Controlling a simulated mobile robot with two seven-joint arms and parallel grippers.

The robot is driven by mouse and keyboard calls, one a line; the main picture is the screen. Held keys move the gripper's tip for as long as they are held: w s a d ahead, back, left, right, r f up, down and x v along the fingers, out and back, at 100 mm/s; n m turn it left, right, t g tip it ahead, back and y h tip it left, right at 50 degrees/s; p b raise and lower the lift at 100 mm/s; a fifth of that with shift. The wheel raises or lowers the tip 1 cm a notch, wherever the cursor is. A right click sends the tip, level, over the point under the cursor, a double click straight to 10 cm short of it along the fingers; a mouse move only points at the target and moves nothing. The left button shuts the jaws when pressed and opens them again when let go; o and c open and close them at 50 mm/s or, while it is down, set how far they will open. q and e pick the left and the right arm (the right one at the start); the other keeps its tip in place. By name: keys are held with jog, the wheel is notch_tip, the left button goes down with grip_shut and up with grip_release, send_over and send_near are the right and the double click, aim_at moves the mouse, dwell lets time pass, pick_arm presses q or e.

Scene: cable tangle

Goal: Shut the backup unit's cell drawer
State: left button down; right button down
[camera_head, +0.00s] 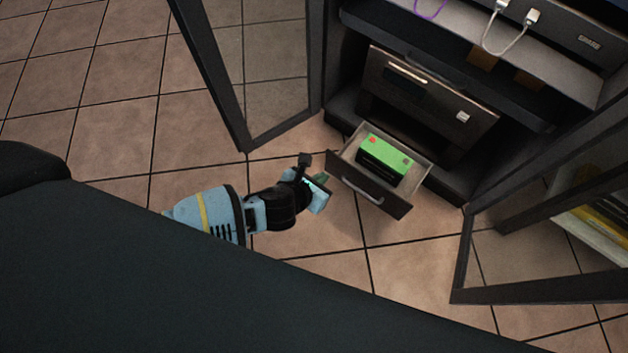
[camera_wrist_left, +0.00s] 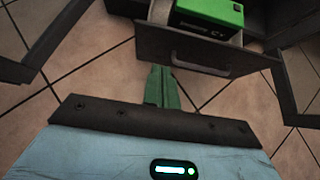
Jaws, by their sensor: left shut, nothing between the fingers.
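The cell drawer (camera_head: 375,189) is pulled out at the bottom of the dark cabinet, with a curved grey handle on its front. A green-topped black battery block (camera_head: 383,159) lies inside it. In the left wrist view the drawer front (camera_wrist_left: 205,51) crosses the upper part, with the green block (camera_wrist_left: 208,15) behind it. My left gripper (camera_head: 322,178) is in front of the drawer, near the left part of its front. My right gripper is not in view.
The backup unit's dark front panel (camera_head: 427,103) is above the drawer. Open framed glass doors stand left (camera_head: 243,75) and right (camera_head: 540,230) of it. Grey cables (camera_head: 509,45) hang from a shelf above. Tiled floor (camera_head: 110,120) is clear at the left.

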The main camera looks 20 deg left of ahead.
aim_at(340, 162)
pick_arm(q)
jog(key=w, duration=0.1)
jog(key=w+d+f+b, duration=0.1)
jog(key=w, duration=0.1)
jog(key=w+b, duration=0.1)
jog(key=shift+w+d+f, duration=0.2)
jog(key=shift+d+f, duration=0.05)
jog(key=shift+f, duration=0.1)
jog(key=shift+w+d+r+b, duration=0.15)
jog(key=shift+w+b, duration=0.2)
jog(key=shift+w, duration=0.15)
